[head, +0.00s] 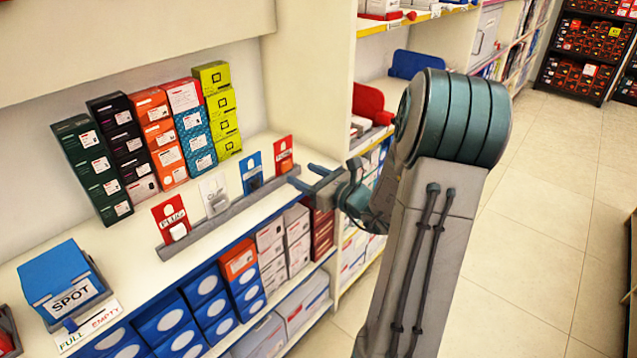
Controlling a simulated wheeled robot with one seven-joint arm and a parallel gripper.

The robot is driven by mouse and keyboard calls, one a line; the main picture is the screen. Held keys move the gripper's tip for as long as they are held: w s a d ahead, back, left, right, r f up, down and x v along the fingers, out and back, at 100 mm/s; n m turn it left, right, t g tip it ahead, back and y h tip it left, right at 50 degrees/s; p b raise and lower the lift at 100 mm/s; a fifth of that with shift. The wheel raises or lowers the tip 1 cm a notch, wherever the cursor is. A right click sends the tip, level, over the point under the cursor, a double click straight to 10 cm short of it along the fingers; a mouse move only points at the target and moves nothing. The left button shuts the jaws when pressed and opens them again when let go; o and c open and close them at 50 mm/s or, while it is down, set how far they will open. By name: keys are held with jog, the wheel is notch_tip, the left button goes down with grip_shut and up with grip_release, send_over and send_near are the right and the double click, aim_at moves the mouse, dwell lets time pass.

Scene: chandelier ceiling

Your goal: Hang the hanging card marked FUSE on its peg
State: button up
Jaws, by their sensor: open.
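Several small cards stand in a row along a grey rail (225,222) on the shelf. The leftmost is a red card (171,217) marked PLUG. To its right are a white card (214,193), a blue card (252,172) and another red card (283,155) at the right end. I cannot read FUSE on any of them. My gripper (301,175) is open and empty, its two blue-grey fingers pointing left, just right of the rail's end and near the rightmost red card. I cannot make out a peg.
Stacks of small boxes (150,140) stand behind the cards. A blue box marked SPOT (65,285) sits at lower left by a FULL/EMPTY label (90,326). A cream upright panel (310,80) rises behind my gripper. Open tiled floor (540,220) lies to the right.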

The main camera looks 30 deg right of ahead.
aim_at(289, 167)
jog(key=shift+b+x, duration=0.45)
jog(key=shift+x, duration=2.7)
jog(key=c, duration=0.3)
jog(key=shift+r, duration=0.1)
jog(key=shift+r+p, duration=1.7)
jog(key=shift+r, duration=0.5)
jog(key=r+p+v, duration=0.1)
jog(key=p+v, duration=0.1)
jog(key=v, duration=0.8)
jog(key=shift+r, duration=0.2)
